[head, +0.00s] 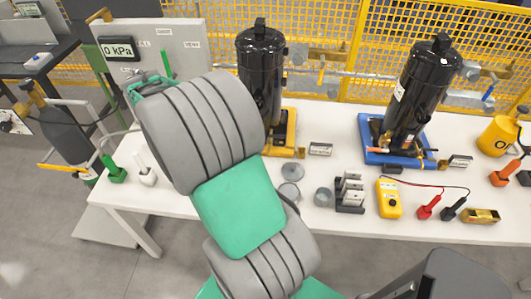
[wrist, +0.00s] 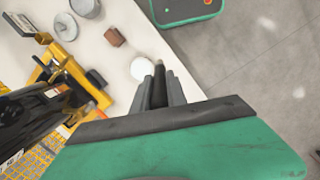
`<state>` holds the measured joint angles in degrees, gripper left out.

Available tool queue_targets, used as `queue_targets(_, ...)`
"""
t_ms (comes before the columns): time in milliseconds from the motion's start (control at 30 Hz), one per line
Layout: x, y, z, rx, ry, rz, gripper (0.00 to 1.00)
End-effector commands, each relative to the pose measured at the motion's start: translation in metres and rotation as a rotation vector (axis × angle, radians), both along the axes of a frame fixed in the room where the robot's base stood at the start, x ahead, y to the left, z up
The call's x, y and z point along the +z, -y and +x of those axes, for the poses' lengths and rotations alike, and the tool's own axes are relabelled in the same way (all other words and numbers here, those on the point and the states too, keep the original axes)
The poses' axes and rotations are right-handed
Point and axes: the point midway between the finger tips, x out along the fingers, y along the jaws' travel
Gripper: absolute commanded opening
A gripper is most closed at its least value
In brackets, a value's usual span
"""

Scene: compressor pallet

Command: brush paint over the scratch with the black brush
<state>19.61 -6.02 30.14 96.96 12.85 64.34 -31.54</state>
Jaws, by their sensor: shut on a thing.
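My gripper (wrist: 160,92) is shut on the black brush (wrist: 159,76), whose dark handle shows between the fingers in the wrist view. In the head view my own arm hides the gripper and brush. A black compressor (head: 261,75) stands upright on a yellow base (head: 285,138); its dark side also shows at the left of the wrist view (wrist: 30,108). A second black compressor (head: 417,85) stands on a blue base (head: 378,152). I cannot make out the scratch on either. A white round thing (wrist: 141,68) lies just beyond the fingertips in the wrist view.
The white table (head: 340,225) holds grey discs (head: 292,171), a yellow meter (head: 389,200) and red (head: 428,207) and black probes. A gauge panel (head: 182,48) stands behind my arm. Yellow mesh fencing (head: 350,25) runs along the back. A brown block (wrist: 115,37) shows in the wrist view.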

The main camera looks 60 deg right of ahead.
Motion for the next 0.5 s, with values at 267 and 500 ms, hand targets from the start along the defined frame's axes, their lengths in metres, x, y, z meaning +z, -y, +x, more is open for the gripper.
queue_targets(267, -0.025, 0.142, -0.113, 0.026, -0.130, -0.054, 0.00)
queue_targets(500, -0.038, 0.186, -0.186, 0.060, -0.185, -0.084, 0.00)
